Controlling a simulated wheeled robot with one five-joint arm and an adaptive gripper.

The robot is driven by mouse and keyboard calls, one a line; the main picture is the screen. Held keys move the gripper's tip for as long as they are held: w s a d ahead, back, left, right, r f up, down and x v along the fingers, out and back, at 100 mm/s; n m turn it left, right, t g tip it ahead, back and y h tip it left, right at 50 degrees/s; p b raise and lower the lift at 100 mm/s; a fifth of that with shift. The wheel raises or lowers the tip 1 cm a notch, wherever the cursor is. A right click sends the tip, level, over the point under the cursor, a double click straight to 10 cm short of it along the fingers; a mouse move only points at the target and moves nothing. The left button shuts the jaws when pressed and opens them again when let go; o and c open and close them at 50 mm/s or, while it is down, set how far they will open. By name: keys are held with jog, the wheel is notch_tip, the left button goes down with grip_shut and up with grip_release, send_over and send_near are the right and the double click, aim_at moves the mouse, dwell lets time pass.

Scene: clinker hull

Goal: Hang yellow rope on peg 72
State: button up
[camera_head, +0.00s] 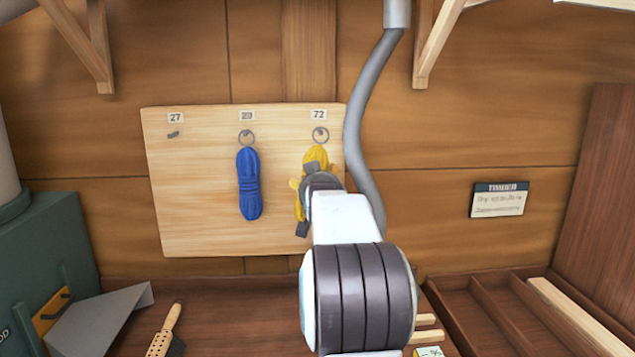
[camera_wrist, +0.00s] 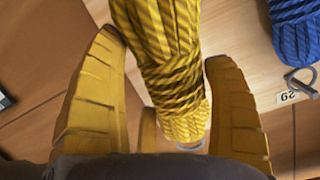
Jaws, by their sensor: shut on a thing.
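The yellow rope (camera_head: 316,156) is a bundled coil with a metal ring at its top. It hangs upright against the pale peg board (camera_head: 200,215), and its ring (camera_head: 320,134) is at the peg under label 72 (camera_head: 319,114). Whether the ring is over the peg or just in front of it, I cannot tell. My gripper (camera_head: 305,188) is shut on the rope's body and hides its lower part.
A blue rope (camera_head: 249,185) hangs by its ring on the middle peg, left of the yellow one. Peg 27 (camera_head: 173,134) is bare. A grey hose (camera_head: 362,120) runs down just right of the board. A bench with a brush (camera_head: 166,332) and a divided tray (camera_head: 490,320) lies below.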

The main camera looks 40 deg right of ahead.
jog(key=shift+w+d+r+p, duration=0.15)
jog(key=shift+w+d+p, duration=0.65)
jog(key=shift+p, duration=0.5)
jog(key=shift+w+d+f+b, duration=0.15)
jog(key=shift+w+f+b, duration=0.15)
jog(key=shift+f+b, duration=0.15)
jog(key=shift+w+d+f+b, duration=0.1)
jog(key=shift+w+d+b, duration=0.15)
jog(key=shift+b, duration=0.35)
jog(key=o, duration=1.1)
jog(key=shift+o, duration=0.3)
